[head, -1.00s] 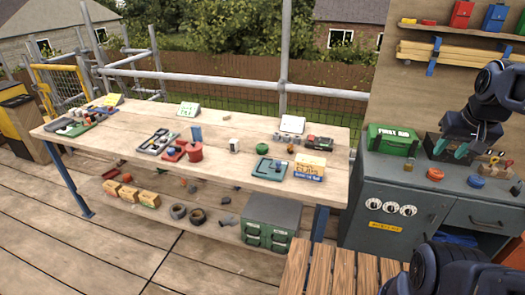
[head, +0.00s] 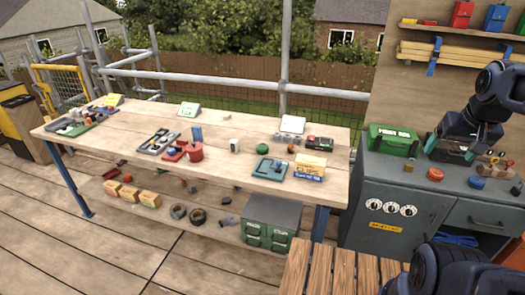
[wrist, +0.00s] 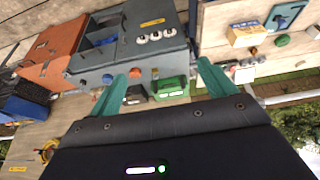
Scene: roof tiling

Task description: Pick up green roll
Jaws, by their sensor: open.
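My gripper (head: 456,152) is open and empty over the grey cabinet at the right in the head view. In the wrist view its two teal fingers (wrist: 165,80) stand wide apart. A small green round thing (wrist: 283,40) lies on the workbench in the wrist view, near a yellow box and a teal tray; it may be the green roll, but it is too small to be sure. It lies well to the right of my fingers there.
The grey cabinet (head: 376,218) bears a green case (head: 392,140), an orange disc (head: 435,174) and a blue disc (head: 477,183). The long workbench (head: 110,150) holds trays, a red can (head: 195,152) and a yellow clips box (head: 309,167). Its middle has bare patches.

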